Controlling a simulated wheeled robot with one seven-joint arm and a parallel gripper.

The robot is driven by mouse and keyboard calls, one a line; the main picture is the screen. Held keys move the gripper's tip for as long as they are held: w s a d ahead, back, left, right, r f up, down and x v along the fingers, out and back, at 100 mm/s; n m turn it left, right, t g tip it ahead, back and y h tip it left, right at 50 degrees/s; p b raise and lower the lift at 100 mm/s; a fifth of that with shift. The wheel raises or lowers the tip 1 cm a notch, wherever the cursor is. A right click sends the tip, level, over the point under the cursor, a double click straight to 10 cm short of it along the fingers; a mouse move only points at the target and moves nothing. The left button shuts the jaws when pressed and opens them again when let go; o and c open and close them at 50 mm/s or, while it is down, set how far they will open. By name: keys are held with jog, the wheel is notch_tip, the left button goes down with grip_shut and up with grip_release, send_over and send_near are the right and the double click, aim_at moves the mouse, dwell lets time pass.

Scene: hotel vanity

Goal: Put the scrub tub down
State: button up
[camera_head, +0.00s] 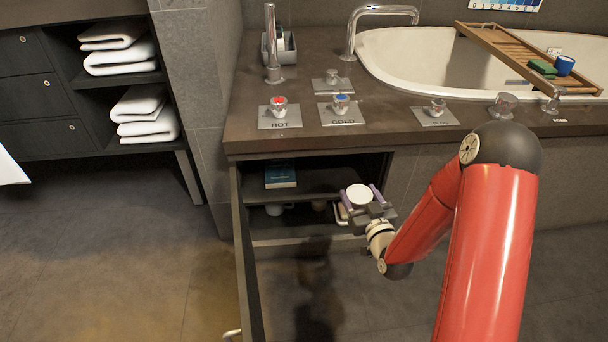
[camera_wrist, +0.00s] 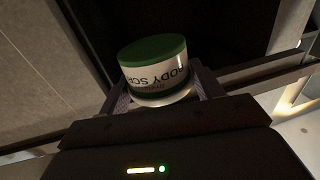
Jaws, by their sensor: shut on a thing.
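The scrub tub (camera_head: 359,194) shows in the head view as a pale round face between the fingers of my gripper (camera_head: 361,197). In the wrist view the tub (camera_wrist: 158,72) has a green end, a white band with dark "BODY SCR…" lettering and a pale rim. The fingers of my gripper (camera_wrist: 156,88) are shut on it from both sides. The gripper holds it in front of the right part of the open cabinet (camera_head: 310,160) under the counter. I cannot tell whether the tub touches anything besides my fingers.
The cabinet door (camera_head: 243,255) stands open at the left. A blue box or book (camera_head: 280,177) is on the upper shelf. The counter (camera_head: 310,82) with taps is above, the bathtub (camera_head: 440,70) behind.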

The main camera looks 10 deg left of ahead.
jog(key=x, duration=0.6)
jog(key=d+f+x, duration=0.1)
jog(key=x, duration=0.6)
jog(key=w+d+f+x, duration=0.1)
jog(key=x, duration=0.5)
jog(key=shift+w+d+f, duration=0.1)
jog(key=shift+w+f, duration=0.05)
jog(key=shift+w, duration=0.15)
notch_tip(320, 180, down, 4)
jog(key=shift+f, duration=0.1)
jog(key=shift+w+f, duration=0.15)
jog(key=shift+f, duration=0.05)
jog(key=shift+f, duration=0.2)
jog(key=o, duration=1)
jog(key=shift+o, duration=0.2)
jog(key=shift+r, duration=0.1)
